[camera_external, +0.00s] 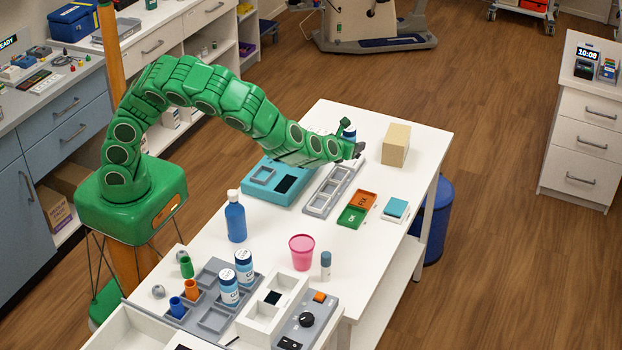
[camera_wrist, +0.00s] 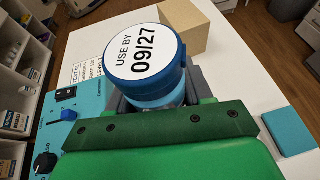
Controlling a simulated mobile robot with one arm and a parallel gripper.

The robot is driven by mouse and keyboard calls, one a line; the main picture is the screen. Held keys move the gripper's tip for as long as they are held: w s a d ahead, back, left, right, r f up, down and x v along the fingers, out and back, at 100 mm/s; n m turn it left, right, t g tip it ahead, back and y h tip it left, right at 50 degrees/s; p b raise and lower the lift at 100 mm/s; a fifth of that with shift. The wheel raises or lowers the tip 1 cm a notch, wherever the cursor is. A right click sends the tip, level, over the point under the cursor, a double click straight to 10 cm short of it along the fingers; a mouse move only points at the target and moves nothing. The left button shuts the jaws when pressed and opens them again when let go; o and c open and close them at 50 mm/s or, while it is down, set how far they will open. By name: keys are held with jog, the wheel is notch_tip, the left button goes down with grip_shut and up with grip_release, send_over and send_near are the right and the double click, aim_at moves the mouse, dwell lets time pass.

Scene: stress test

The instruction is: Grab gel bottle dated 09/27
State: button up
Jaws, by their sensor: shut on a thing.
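A bottle with a blue lid (camera_wrist: 146,55) fills the upper middle of the wrist view. The lid's white disc reads "USE BY 09/27". My gripper (camera_external: 354,152) is shut on this bottle, with grey jaws around its body below the lid. In the external view the bottle (camera_external: 349,133) shows only in part behind my gripper, above the far part of the white table. Two other labelled bottles, a rear one (camera_external: 244,268) and a front one (camera_external: 229,288), stand in the grey rack at the near end. Their lid writing is too small to read.
A cardboard-coloured box (camera_external: 396,145) stands just right of my gripper. A grey slotted tray (camera_external: 318,206) and a teal device (camera_external: 283,193) lie below and left of the arm. A blue bottle (camera_external: 236,222) and pink cup (camera_external: 302,252) stand nearer.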

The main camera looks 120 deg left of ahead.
jog(key=shift+s+d+r, duration=0.3)
jog(key=shift+s+d, duration=0.1)
jog(key=shift+s, duration=0.25)
dwell(0.3)
